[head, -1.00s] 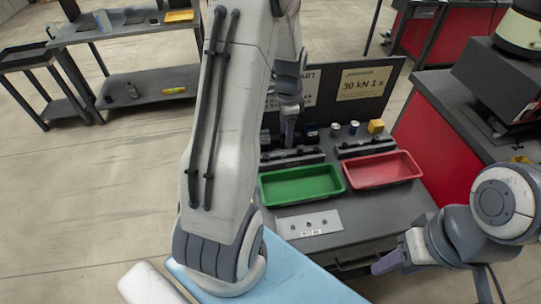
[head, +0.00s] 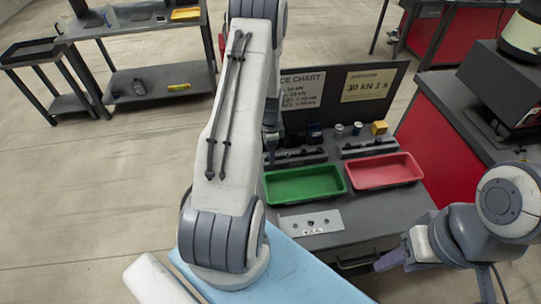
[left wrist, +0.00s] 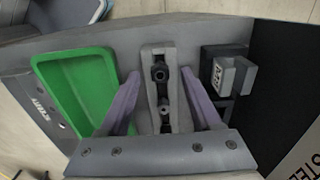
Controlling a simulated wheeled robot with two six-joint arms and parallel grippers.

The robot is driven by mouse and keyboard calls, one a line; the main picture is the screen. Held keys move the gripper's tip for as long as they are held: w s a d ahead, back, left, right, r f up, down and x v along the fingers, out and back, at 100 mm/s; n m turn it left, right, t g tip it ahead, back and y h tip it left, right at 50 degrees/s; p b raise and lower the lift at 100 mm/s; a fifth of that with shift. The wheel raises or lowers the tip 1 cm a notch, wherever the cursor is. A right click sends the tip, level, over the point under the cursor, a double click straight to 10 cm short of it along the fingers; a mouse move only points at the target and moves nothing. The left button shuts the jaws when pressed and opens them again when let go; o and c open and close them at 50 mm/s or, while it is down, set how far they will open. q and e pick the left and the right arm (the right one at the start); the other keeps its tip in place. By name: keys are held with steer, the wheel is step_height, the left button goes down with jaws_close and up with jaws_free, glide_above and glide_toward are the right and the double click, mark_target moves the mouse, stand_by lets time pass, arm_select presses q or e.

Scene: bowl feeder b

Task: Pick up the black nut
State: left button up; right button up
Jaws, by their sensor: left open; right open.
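In the left wrist view a dark ring-shaped piece, which looks like the black nut (left wrist: 160,73), sits in the slot of a narrow grey holder (left wrist: 151,53). A second small dark round piece (left wrist: 166,109) is in the same slot, nearer my gripper. My left gripper (left wrist: 160,76) is open, with one purple finger on each side of the holder and nothing held. In the head view my left gripper (head: 270,149) is over the back of the bench, left of the rear holders. The nut is too small to tell there. My right gripper (head: 390,260) is open and empty at the front right.
A green tray (head: 303,201) and a red tray (head: 386,184) stand before the holders. A marked plate (head: 292,224) lies in front. Small cylinders and a yellow block (head: 379,128) stand behind, before a dark board (head: 333,78). In the left wrist view, a dark block (left wrist: 233,76) is close right.

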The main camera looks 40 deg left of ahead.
arm_select(q)
steer(key=shift+f, duration=0.55)
jaws_close()
steer(key=shift+r, duration=0.15)
